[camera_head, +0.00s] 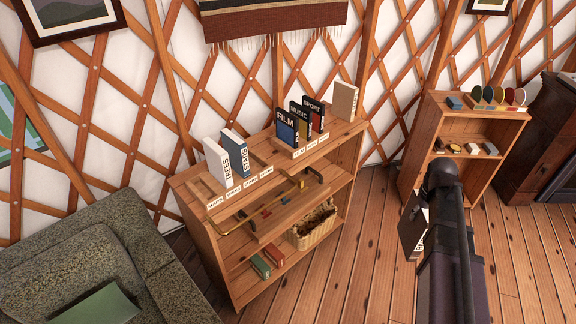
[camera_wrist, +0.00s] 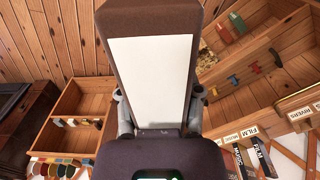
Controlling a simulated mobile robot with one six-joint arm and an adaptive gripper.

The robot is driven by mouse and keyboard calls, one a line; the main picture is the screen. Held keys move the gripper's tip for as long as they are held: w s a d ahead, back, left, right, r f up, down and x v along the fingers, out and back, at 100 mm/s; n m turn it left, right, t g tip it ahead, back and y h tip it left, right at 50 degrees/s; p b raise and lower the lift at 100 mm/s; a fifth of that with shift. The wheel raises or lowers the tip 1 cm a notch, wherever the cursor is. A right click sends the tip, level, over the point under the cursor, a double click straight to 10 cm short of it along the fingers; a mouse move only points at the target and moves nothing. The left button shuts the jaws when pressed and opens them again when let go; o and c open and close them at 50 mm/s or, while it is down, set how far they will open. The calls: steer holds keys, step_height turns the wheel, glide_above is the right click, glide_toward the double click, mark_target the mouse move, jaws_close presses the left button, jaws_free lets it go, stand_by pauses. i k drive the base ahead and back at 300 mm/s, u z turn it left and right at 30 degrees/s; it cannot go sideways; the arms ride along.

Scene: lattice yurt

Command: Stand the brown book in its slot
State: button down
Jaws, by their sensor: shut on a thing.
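The brown book (camera_head: 411,232) is held in the air at the right of the head view, clear of the shelves. In the wrist view the brown book (camera_wrist: 147,17) shows its brown cover edge and a white face. My gripper (camera_wrist: 158,105) is shut on it, one finger at each side. The slotted rack (camera_head: 214,208) lies on top of the middle bookcase. A white TREES book (camera_head: 217,162) and a blue STARS book (camera_head: 235,153) stand in it. Its front labels are small; RIVERS reads in the wrist view. Open slots show at both ends of the rack.
A second rack with FILM (camera_head: 286,128), MUSIC and SPORT books stands further right on the same bookcase (camera_head: 330,155), near a tan block (camera_head: 344,101). A small cabinet (camera_head: 420,130) is at right, a sofa (camera_head: 90,265) at left.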

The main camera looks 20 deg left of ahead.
mark_target(254, 166)
steer(key=u, duration=1.25)
